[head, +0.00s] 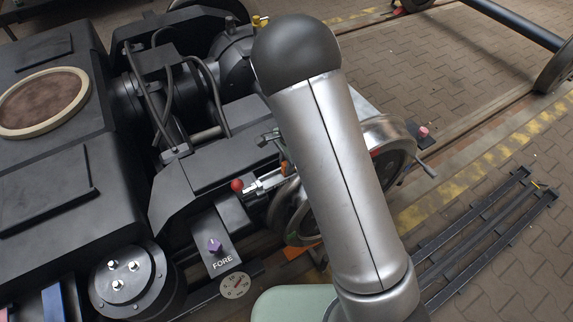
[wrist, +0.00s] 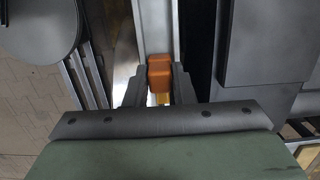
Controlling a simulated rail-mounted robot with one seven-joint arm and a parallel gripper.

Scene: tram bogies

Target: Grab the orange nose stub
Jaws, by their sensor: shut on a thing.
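The orange nose stub (wrist: 160,76) shows in the wrist view at the upper middle, between the fingers of my gripper (wrist: 159,90). The dark fingers are shut on it from the left and right. A small yellow part (wrist: 162,99) shows just below it. In the head view my arm hides the gripper. A bit of orange (head: 299,250) shows low beside the wheel there; I cannot tell whether it is the same stub.
A wheel (head: 385,145) stands behind my arm. Black rails (head: 490,235) lie on the paving at right. In the wrist view a dark block (wrist: 268,45) stands close on the right.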

